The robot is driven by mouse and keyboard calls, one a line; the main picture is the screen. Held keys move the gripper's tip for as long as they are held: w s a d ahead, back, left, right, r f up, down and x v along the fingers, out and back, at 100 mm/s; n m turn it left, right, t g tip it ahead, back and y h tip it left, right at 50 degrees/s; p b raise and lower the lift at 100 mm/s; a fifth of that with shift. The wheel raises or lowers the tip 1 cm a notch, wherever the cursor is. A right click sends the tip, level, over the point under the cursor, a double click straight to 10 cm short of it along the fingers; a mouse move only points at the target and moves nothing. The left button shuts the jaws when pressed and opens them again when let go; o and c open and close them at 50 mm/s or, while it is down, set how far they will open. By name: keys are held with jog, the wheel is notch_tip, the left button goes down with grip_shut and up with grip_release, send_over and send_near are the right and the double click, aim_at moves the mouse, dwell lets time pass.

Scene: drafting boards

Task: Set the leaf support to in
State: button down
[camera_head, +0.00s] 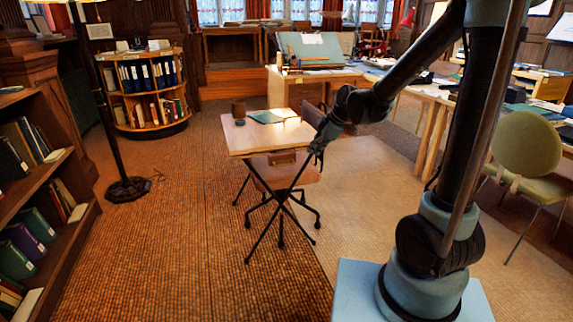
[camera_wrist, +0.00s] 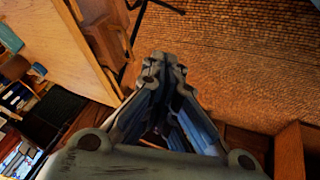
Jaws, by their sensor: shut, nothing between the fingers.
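A small table (camera_head: 243,139) with a pale wood top and thin dark crossed legs stands in the middle of the room. Its top also shows at upper left in the wrist view (camera_wrist: 62,40). A brown wooden piece (camera_head: 283,157) sits under the table's near edge, and a brown wooden part beside the top shows in the wrist view (camera_wrist: 97,28). I cannot tell for certain which part is the leaf support or how it is set. My gripper (camera_head: 318,158) is beside the table's right near corner, shut and empty; its fingertips meet in the wrist view (camera_wrist: 162,62).
A green folder (camera_head: 267,117) and a brown cup (camera_head: 239,112) are on the table. A wheeled chair (camera_head: 300,174) stands against and partly under it. A bookshelf (camera_head: 38,185) lines the left, a floor lamp (camera_head: 127,187) beside it. Open carpet lies in front.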

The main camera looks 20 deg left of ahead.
jog(key=w+a+f+n, duration=0.1)
jog(key=a+f+n, duration=0.15)
jog(key=a, duration=0.35)
send_near(279, 163)
jog(key=s+f, duration=0.4)
jog(key=f, duration=0.1)
jog(key=shift+w+a, duration=0.15)
jog(key=shift+w, duration=0.55)
jog(key=shift+y, duration=0.3)
jog(key=shift+w+a+r, duration=0.1)
jog(key=shift+w+a, duration=0.5)
jog(key=shift+w, duration=0.35)
jog(key=shift+w+a, duration=0.6)
jog(key=shift+w, duration=0.4)
jog(key=shift+s, duration=0.1)
